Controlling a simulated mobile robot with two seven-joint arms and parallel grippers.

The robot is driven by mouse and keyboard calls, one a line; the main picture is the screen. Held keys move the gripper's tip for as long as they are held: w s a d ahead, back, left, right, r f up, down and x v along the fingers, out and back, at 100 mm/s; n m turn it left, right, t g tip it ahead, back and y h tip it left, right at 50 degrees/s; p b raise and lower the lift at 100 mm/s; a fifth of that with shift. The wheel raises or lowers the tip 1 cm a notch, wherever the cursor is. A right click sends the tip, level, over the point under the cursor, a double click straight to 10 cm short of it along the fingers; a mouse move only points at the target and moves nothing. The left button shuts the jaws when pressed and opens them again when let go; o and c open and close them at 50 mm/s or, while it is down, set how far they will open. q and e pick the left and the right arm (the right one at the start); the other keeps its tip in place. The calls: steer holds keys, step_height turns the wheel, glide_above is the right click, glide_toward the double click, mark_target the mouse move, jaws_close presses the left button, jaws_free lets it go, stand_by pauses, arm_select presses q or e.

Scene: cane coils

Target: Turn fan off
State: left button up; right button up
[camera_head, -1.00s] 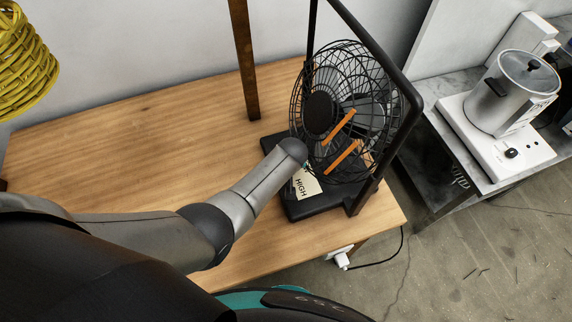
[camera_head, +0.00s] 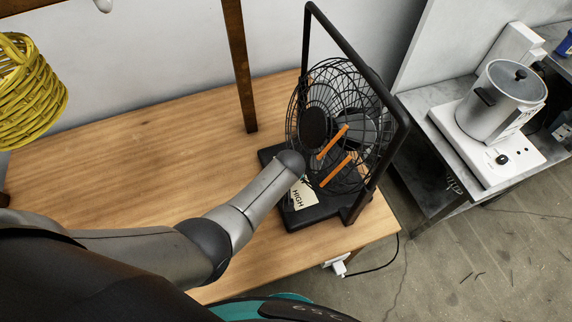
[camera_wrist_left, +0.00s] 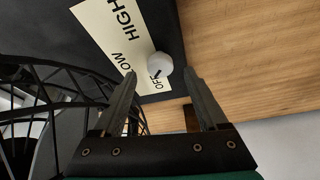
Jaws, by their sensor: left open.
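The black fan (camera_head: 342,125) with a wire cage and orange strips stands in a black frame on the right of the wooden table. Its base (camera_head: 318,212) carries a pale label (camera_head: 301,195) reading HIGH. In the left wrist view a round white knob (camera_wrist_left: 161,64) sits on the label (camera_wrist_left: 100,28), which also reads LOW and OFF. The knob's dark mark appears to point toward OFF. My left gripper (camera_wrist_left: 160,73) is open, its fingertips on either side of the knob; I cannot tell whether they touch it. In the head view my left arm hides the knob and fingers.
The wooden table (camera_head: 130,140) is clear left of the fan. A wooden post (camera_head: 240,70) rises behind. A yellow woven object (camera_head: 28,90) hangs at the upper left. A silver pot (camera_head: 503,95) on a white appliance stands on a separate bench at right.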

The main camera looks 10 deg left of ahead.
arm_select(q)
steer(key=p+v, duration=0.6)
steer(key=v, duration=0.6)
steer(key=shift+r, duration=0.25)
steer(key=shift+s, duration=0.1)
